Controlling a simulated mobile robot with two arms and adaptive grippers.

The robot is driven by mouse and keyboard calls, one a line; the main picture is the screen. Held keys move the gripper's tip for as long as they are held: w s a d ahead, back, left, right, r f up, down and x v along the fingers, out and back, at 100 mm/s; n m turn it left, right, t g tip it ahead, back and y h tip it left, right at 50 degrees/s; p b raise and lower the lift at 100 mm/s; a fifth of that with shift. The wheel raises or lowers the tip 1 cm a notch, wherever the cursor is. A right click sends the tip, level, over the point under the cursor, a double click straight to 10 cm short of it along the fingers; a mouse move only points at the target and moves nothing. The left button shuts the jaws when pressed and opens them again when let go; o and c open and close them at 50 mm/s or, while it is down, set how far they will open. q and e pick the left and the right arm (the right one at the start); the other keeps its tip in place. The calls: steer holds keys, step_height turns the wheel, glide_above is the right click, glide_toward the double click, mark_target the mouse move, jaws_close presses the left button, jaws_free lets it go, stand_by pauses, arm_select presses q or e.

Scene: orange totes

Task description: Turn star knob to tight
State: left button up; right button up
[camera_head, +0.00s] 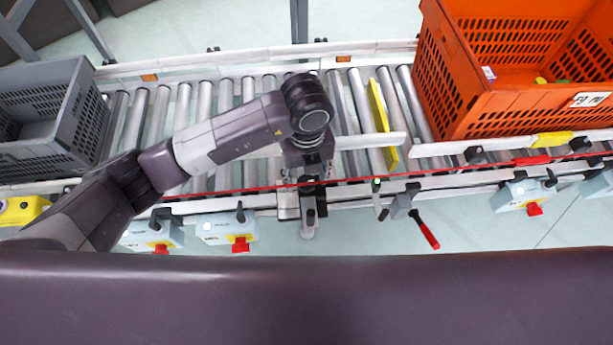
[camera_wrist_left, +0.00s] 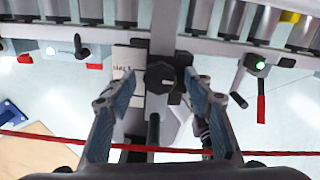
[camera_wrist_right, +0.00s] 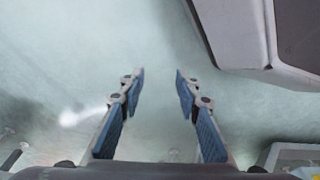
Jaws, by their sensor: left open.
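A dark star knob (camera_wrist_left: 160,77) with a small white mark sits on the conveyor's near-side fixture in the left wrist view. My left gripper (camera_wrist_left: 159,80) is open, with one fingertip on each side of the knob and a visible gap to it. I cannot tell whether the fingertips are level with the knob. A white plate with lettering (camera_wrist_left: 124,66) is left of the knob. In the head view my left gripper (camera_head: 312,195) points down at the near rail and hides the knob. My right gripper (camera_wrist_right: 158,80) is open and empty above bare floor.
A red cord (camera_head: 240,191) runs along the near rail, below the knob. A red-handled lever (camera_head: 425,232) is to the right. A yellow plate (camera_head: 382,125) stands across the rollers. A grey tote (camera_head: 85,120) is left, an orange tote (camera_head: 450,75) right.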

arm_select(q)
steer(key=shift+c, duration=0.6)
steer(key=c, duration=1)
steer(key=shift+m, duration=0.3)
steer(key=m+b, duration=0.4)
steer(key=m, duration=0.2)
steer(key=shift+f, duration=0.1)
steer(key=m+b, duration=0.3)
steer(key=m, duration=0.1)
steer(key=shift+m, duration=0.4)
steer(key=shift+m+b, duration=0.9)
steer(key=shift+b, duration=0.05)
arm_select(e)
steer(key=w+r, duration=0.2)
steer(key=r, duration=0.8)
steer(key=w+r+t, duration=0.1)
steer(key=r, duration=1)
steer(key=shift+w, duration=0.4)
steer(key=shift+a, duration=0.1)
arm_select(q)
steer(key=shift+r, duration=0.2)
arm_select(e)
steer(key=shift+w+a+r+t, duration=0.1)
steer(key=shift+w+t, duration=0.3)
steer(key=shift+w, duration=0.1)
